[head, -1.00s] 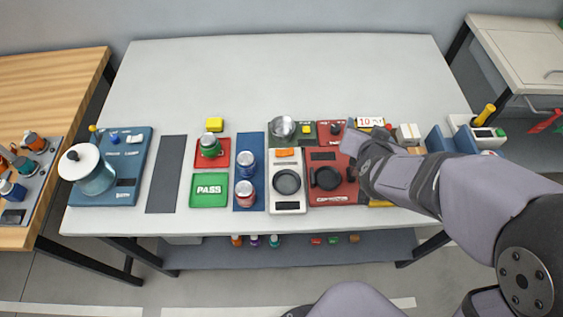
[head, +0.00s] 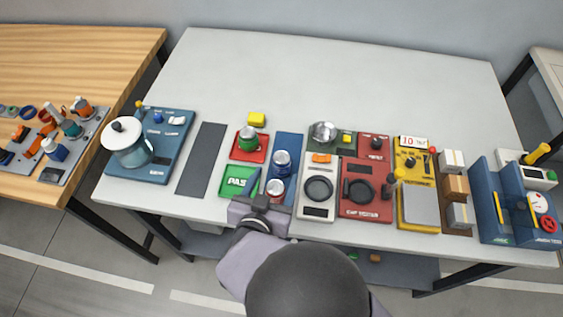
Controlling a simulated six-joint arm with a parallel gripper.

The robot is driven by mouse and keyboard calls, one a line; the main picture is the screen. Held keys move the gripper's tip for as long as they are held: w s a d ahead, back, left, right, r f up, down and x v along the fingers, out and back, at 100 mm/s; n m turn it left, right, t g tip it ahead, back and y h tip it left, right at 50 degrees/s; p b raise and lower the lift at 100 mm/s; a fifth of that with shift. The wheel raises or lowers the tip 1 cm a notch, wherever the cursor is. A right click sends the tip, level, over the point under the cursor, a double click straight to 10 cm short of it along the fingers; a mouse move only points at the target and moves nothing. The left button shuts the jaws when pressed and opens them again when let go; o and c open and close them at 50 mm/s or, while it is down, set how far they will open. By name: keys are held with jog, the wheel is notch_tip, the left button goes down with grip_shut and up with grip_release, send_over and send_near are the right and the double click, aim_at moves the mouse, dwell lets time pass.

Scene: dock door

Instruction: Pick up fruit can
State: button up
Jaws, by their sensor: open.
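Three cans stand on the worktable, their labels too small to read, so I cannot tell which one is the fruit can. A reddish can (head: 276,187) with a silver lid stands at the near end of a blue strip (head: 291,141). A blue can (head: 282,160) stands just behind it on the same strip. A green can (head: 248,138) stands on a red tray (head: 239,154). My gripper (head: 266,190) is open at the near edge of the table, close to the reddish can. One finger shows left of that can, over the green PASS tray; the gripper body hides the can's lower part.
To the right are a white scale (head: 318,208), a red device (head: 365,205), a yellow station (head: 420,213) and blue bins (head: 495,220). To the left are a dark mat (head: 202,160) and a blue board with a white-lidded pot (head: 130,148). The table's back half is clear.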

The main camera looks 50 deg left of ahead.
aim_at(279, 164)
jog(key=shift+p+x, duration=0.7)
jog(key=shift+x, duration=0.95)
jog(key=shift+p+x, duration=0.7)
jog(key=shift+x, duration=1.35)
jog(key=shift+s+a, duration=0.1)
jog(key=shift+c, duration=0.2)
jog(key=c, duration=1.2)
jog(key=shift+r, duration=0.1)
